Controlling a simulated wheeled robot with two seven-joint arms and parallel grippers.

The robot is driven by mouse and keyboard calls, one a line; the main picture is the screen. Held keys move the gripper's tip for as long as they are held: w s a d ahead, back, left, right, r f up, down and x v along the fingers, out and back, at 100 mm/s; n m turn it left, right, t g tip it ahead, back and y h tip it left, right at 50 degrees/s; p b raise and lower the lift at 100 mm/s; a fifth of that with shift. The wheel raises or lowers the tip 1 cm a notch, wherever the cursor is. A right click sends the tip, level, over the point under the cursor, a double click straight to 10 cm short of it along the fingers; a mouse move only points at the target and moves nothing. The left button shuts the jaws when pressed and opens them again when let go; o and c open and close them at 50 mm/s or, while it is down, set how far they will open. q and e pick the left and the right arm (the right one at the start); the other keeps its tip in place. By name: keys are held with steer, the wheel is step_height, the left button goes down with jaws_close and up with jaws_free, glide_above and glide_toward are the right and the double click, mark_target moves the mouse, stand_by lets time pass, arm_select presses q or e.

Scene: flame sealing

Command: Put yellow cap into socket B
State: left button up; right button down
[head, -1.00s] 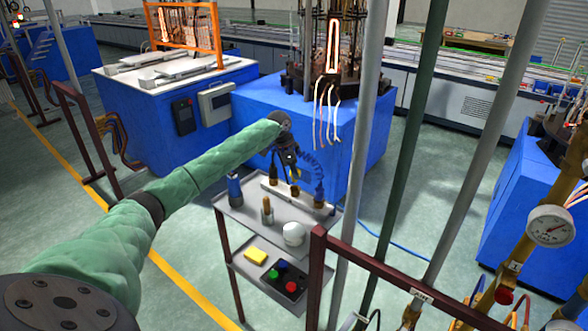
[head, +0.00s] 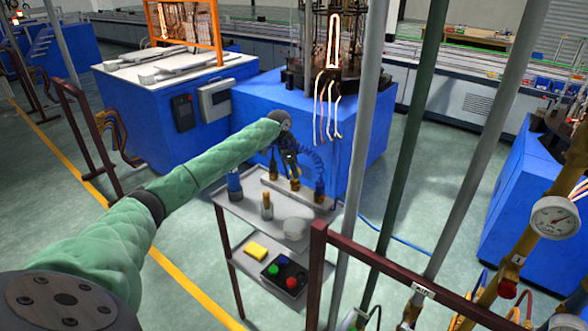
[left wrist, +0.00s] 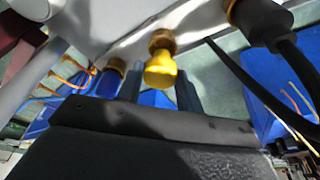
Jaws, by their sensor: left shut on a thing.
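The yellow cap (left wrist: 160,72) is between the two dark fingers of my left gripper (left wrist: 160,92) in the left wrist view. The gripper is shut on it. The cap's end meets a brass socket (left wrist: 161,41) on a pale bar; I cannot tell how far in it sits. In the head view my left gripper (head: 289,160) is over the middle brass fitting (head: 295,183) of the pale bar (head: 308,194) and hides most of the cap. No socket letter is readable. My right gripper is not in view.
A blue plug (left wrist: 106,83) and a black plug with cable (left wrist: 262,22) flank the middle socket. The shelf (head: 244,207) also holds a small brass-and-tan bottle (head: 267,207) and a white round piece (head: 295,229). A post (head: 318,270) and rail stand in front.

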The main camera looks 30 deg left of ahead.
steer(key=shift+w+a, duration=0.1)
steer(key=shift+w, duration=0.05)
arm_select(q)
steer(key=shift+f, duration=0.2)
steer(key=shift+p, duration=0.55)
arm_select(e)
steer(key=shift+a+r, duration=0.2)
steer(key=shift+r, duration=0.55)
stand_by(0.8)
arm_select(q)
steer(key=shift+p, duration=0.35)
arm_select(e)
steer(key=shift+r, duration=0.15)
